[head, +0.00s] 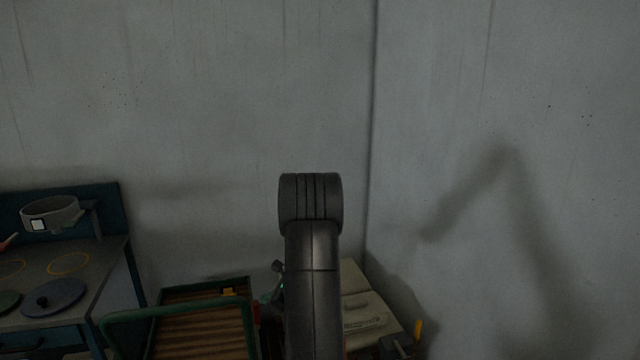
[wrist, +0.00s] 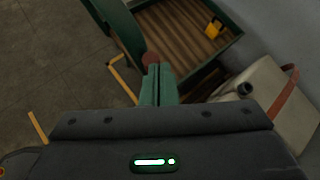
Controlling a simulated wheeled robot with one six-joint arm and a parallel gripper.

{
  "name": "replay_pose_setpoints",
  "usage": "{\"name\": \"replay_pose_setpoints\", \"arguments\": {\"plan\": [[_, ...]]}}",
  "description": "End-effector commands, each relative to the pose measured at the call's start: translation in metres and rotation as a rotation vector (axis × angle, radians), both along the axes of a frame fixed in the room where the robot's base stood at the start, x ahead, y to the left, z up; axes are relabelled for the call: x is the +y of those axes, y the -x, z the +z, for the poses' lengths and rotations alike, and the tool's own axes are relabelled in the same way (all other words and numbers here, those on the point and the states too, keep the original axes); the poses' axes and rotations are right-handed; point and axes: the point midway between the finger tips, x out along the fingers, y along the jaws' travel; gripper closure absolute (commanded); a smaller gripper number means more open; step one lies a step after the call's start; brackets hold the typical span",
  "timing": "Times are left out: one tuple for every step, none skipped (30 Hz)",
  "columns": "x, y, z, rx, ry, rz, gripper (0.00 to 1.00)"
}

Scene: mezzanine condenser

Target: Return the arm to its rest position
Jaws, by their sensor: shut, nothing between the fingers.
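My gripper (wrist: 158,84) shows in the wrist view as two green fingers, closed together with nothing between them. It points toward a green-framed cart with a ribbed brown bed, and I cannot tell how far apart they are. In the head view my dark arm (head: 312,270) rises in the middle of the picture, bent at a thick ribbed joint. The arm hides part of what lies behind it, and the gripper's fingers cannot be made out clearly there.
The green-framed cart (head: 247,318) stands low left of my arm, with a small yellow item (wrist: 214,28) in it. A pale case (head: 360,300) sits in the corner to the right. Bare walls (head: 200,100) meet behind.

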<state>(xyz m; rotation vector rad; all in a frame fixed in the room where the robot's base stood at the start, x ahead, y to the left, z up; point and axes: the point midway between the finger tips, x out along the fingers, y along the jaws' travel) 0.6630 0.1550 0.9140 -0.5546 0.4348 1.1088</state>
Motion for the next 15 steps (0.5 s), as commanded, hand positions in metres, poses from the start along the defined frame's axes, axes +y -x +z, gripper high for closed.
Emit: {"name": "replay_pose_setpoints", "arguments": {"plan": [[-0.004, 0.001, 0.000, -0.001, 0.000, -0.001, 1.00], [-0.007, 0.002, 0.000, -0.001, 0.000, -0.002, 1.00], [-0.011, 0.004, 0.000, 0.000, 0.001, -0.002, 1.00], [-0.014, 0.005, 0.000, 0.000, 0.001, -0.002, 1.00], [-0.018, 0.007, 0.000, 0.000, 0.001, 0.000, 1.00], [-0.023, 0.008, 0.006, -0.002, 0.000, 0.001, 1.00], [-0.027, 0.009, 0.009, -0.003, 0.000, 0.001, 1.00], [-0.031, 0.009, 0.013, -0.005, 0.000, 0.001, 1.00], [-0.036, 0.011, 0.020, -0.005, 0.000, 0.002, 1.00], [-0.040, 0.012, 0.024, -0.004, 0.000, 0.002, 1.00], [-0.044, 0.012, 0.028, -0.005, 0.000, 0.002, 1.00], [-0.049, 0.014, 0.035, -0.005, 0.000, 0.002, 1.00], [-0.053, 0.015, 0.039, -0.004, 0.000, 0.002, 1.00], [-0.057, 0.015, 0.044, -0.004, 0.000, 0.002, 1.00], [-0.062, 0.017, 0.050, -0.005, 0.001, 0.002, 1.00]]}}
